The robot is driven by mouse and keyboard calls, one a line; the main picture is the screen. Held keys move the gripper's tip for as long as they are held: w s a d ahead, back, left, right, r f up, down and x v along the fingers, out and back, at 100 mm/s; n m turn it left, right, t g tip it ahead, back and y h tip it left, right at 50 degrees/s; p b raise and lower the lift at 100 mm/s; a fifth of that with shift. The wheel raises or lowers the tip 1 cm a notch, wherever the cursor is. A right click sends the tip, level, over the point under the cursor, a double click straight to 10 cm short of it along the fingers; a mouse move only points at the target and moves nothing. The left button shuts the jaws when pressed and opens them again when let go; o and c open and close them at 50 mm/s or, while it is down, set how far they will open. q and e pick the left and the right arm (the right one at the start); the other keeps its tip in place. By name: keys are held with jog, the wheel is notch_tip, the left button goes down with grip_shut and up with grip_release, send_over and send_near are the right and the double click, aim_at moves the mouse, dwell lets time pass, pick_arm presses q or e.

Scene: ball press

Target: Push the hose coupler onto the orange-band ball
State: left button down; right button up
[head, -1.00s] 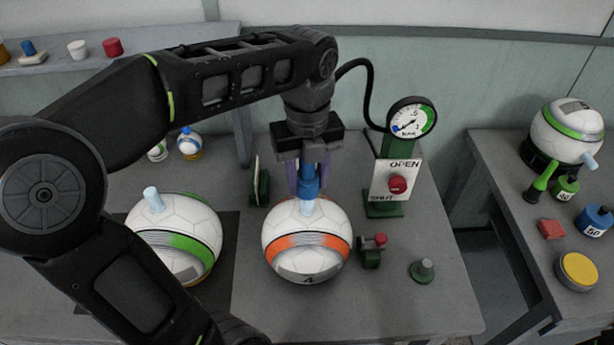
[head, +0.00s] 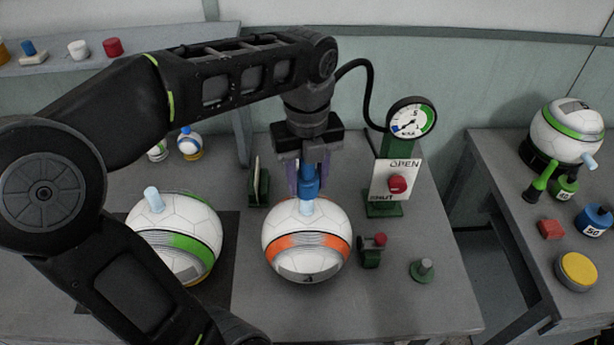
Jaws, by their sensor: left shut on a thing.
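The orange-band ball (head: 307,248) sits on the grey table, its pale blue stem (head: 307,207) pointing up. My left gripper (head: 309,180) is above the ball, its purple fingers shut on the blue hose coupler (head: 309,187). The coupler is at the top of the stem, with part of the pale stem showing below it. I cannot tell how far it sits over the stem. The right gripper is not in view.
A green-band ball (head: 180,240) with its own stem stands at left, partly behind my arm. A pressure gauge (head: 411,117) and an OPEN/SHUT panel with red knob (head: 397,184) stand right. A side table (head: 500,185) holds another green-band ball (head: 567,130).

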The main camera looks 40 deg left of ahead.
aim_at(307, 194)
pick_arm(q)
jog(key=shift+f+b, duration=1.55)
jog(key=shift+f, duration=0.6)
jog(key=c, duration=0.8)
grip_release()
jog(key=shift+o, duration=0.2)
notch_tip(307, 194, up, 2)
jog(key=shift+r, duration=0.15)
notch_tip(307, 194, up, 5)
jog(key=p, duration=0.3)
jog(key=shift+r+p, duration=0.35)
jog(key=shift+p, duration=0.25)
